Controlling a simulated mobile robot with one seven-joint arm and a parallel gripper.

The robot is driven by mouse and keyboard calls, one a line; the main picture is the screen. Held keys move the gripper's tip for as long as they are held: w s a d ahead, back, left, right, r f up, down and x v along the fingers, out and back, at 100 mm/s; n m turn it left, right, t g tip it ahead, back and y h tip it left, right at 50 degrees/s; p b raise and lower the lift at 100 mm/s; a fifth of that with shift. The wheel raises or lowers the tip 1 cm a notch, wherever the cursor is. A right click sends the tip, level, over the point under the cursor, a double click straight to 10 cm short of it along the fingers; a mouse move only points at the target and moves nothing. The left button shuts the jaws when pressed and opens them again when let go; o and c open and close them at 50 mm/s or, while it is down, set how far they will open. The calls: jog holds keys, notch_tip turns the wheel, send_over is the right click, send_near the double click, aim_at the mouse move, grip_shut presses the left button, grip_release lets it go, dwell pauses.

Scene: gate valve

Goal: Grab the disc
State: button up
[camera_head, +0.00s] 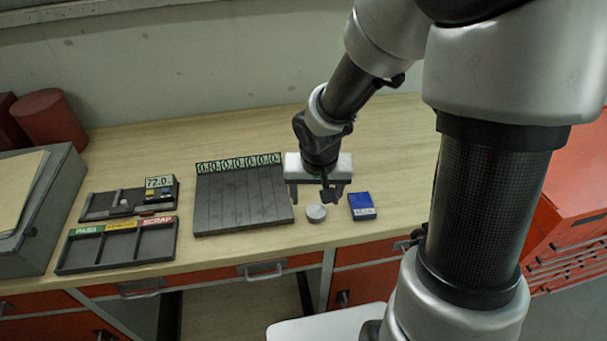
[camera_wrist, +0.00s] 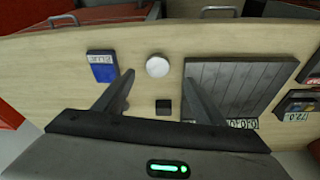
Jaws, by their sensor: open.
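The disc (camera_head: 316,213) is a small round pale grey piece lying on the wooden bench top, between the grooved dark board and the blue box. In the wrist view the disc (camera_wrist: 157,66) shows whole and white, centred just beyond the fingertips. My gripper (camera_head: 316,190) is above the bench, slightly behind the disc in the head view. Its two fingers are spread wide with nothing between them, as the wrist view of my gripper (camera_wrist: 158,80) also shows. I see no contact with the disc.
A small dark block (camera_wrist: 163,107) lies near the disc. A blue box (camera_head: 362,206) is right of the disc, the grooved board (camera_head: 240,200) left. Farther left are a sorting tray (camera_head: 117,264) with PASS and SCRAP labels and a tray with a 72.0 display (camera_head: 158,182).

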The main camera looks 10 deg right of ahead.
aim_at(316, 211)
jog(key=x, duration=0.3)
jog(key=b+x, duration=0.1)
jog(key=x, duration=0.5)
jog(key=shift+w+d+r, duration=0.1)
jog(key=shift+w+d, duration=0.15)
jog(key=shift+w, duration=0.05)
jog(key=shift+c, duration=0.3)
